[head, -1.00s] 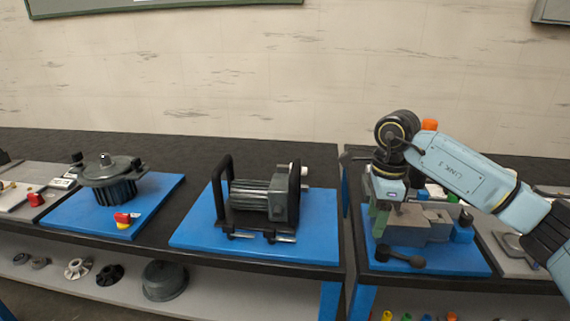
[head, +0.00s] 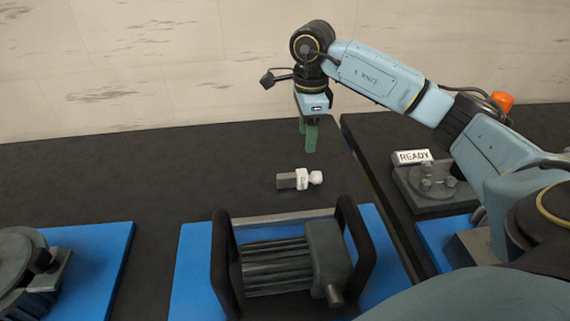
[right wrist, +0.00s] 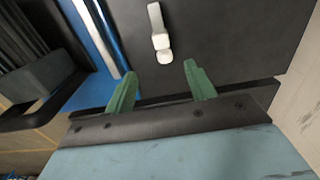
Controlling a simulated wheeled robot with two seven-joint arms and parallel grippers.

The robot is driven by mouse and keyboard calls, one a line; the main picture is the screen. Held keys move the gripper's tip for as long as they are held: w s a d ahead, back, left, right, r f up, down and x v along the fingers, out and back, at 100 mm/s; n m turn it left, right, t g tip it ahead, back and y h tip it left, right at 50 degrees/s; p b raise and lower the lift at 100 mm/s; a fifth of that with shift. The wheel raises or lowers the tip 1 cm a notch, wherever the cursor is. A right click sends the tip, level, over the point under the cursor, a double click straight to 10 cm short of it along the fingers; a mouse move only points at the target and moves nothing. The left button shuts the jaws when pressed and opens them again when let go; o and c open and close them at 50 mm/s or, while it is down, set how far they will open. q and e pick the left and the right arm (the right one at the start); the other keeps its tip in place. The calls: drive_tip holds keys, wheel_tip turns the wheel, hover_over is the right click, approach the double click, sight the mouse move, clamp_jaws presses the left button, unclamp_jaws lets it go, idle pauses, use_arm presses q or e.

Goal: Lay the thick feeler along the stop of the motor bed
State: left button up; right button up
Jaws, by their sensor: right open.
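A small feeler-like piece with a grey block end, a white marked collar and a white round knob (head: 302,180) lies on the dark bench behind the motor bed. It also shows in the right wrist view (right wrist: 159,34), beyond the fingertips. The motor bed is a blue plate (head: 192,270) carrying a ribbed grey motor (head: 280,265) between two black handles. A grey bar (head: 283,217), seemingly the stop, runs along its back edge. My right gripper (head: 308,140) is open and empty, pointing down above the bench behind the piece. It also shows in the wrist view (right wrist: 162,84). My left gripper is out of view.
Another blue plate (head: 95,265) with a grey part stands at the left. At the right, a grey fixture (head: 437,185) bears a READY sign (head: 411,157). The dark bench left of the piece is clear.

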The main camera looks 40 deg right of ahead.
hover_over(305, 171)
drive_tip(key=f, duration=0.4)
drive_tip(key=s+f, duration=0.1)
drive_tip(key=f, duration=0.2)
drive_tip(key=shift+a+b, duration=0.2)
drive_tip(key=shift+b, duration=0.1)
drive_tip(key=shift+w+f, duration=0.15)
drive_tip(key=shift+f, duration=0.6)
drive_tip(key=f, duration=0.4)
drive_tip(key=shift+w+d+f, duration=0.15)
drive_tip(key=shift+w+f, duration=0.1)
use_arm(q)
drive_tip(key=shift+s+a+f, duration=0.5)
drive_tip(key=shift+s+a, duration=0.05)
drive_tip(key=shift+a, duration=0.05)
use_arm(e)
drive_tip(key=shift+r, duration=0.1)
clamp_jaws()
